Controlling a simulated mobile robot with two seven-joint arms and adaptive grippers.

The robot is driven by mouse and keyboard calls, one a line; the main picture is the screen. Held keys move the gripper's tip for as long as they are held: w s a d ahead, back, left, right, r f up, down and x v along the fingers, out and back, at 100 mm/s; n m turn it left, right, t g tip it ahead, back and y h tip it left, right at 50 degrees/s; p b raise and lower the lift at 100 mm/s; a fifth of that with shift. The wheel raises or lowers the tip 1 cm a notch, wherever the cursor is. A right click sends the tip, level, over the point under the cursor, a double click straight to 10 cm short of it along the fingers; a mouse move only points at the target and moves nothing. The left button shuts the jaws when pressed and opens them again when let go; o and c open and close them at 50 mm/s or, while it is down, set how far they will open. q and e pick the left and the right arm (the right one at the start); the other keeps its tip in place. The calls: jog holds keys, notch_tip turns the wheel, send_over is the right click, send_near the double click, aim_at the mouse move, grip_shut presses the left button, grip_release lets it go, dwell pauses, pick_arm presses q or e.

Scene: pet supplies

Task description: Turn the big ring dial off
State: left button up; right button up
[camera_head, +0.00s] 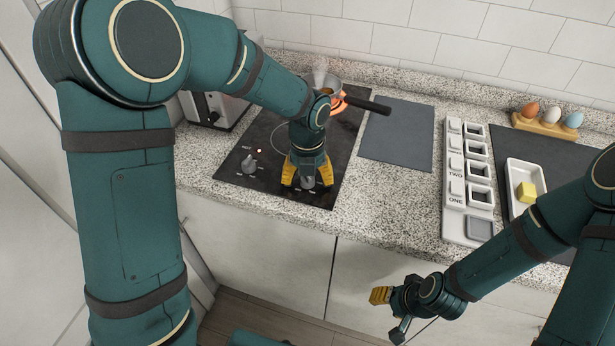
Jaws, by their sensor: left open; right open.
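The black cooktop (262,188) is set in the speckled counter and carries two dials along its front. One grey dial (307,182) sits between the yellow fingers of my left gripper (307,175), which is open and points down over it. I cannot tell whether the fingers touch it. Another dial (249,164) stands to the left, with a small red light (259,151) close by. A pan (331,84) with a dark handle sits on a glowing orange ring at the back. My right gripper (391,310) is open and empty, in front of the counter.
A dark mat (397,136) lies clear right of the cooktop. Farther right are a white panel of labelled blocks (455,224), a white tray (516,172) with a yellow block, and eggs in a wooden holder (545,127). A toaster (212,108) stands left.

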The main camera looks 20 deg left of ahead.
pick_arm(q)
grip_shut()
